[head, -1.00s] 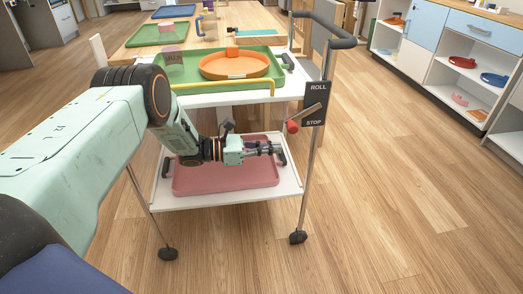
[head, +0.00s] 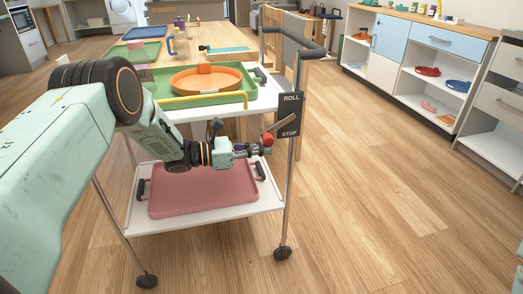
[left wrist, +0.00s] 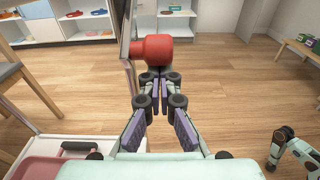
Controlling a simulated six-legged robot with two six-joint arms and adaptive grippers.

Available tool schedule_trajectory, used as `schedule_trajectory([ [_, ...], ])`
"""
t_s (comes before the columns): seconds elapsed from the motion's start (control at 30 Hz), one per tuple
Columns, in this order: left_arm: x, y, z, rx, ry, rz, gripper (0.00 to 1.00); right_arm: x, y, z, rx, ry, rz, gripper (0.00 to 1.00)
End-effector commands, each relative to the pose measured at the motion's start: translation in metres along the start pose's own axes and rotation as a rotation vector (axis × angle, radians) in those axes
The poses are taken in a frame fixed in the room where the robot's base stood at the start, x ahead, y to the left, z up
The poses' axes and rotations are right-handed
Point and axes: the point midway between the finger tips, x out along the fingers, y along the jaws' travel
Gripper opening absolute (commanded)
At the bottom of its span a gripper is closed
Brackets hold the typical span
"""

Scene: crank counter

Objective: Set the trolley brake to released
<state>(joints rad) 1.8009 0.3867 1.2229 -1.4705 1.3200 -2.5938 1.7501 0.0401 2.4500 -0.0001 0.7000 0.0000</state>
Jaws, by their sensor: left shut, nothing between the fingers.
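The trolley brake is a short lever with a red knob (head: 268,138) on a black plate (head: 290,115) on the trolley's right front post. The plate reads ROLL at the top and STOP at the bottom. The lever slants down to the left, its knob near the height of STOP. My left gripper (head: 264,149) is shut and empty just below the knob. In the left wrist view the knob (left wrist: 160,50) stands just beyond the closed fingertips (left wrist: 158,77); I cannot tell if they touch. Part of my right arm seems to show at that view's lower right, its jaws unclear.
The trolley's upper shelf holds a green tray (head: 248,96) with an orange dish (head: 205,80), behind a yellow rail (head: 205,97). The lower shelf holds a pink tray (head: 205,192). A grey push handle (head: 312,52) rises above the plate. Open wood floor lies to the right.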

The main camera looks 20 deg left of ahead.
Motion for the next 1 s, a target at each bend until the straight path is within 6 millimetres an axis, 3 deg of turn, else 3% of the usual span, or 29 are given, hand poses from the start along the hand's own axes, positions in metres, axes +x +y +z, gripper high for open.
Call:
schedule_trajectory([
  [1.0,0.0,0.0,0.012,0.0,0.205,0.0,0.0,-0.035,0.0,0.0,0.0,0.0,0.0,0.4],
])
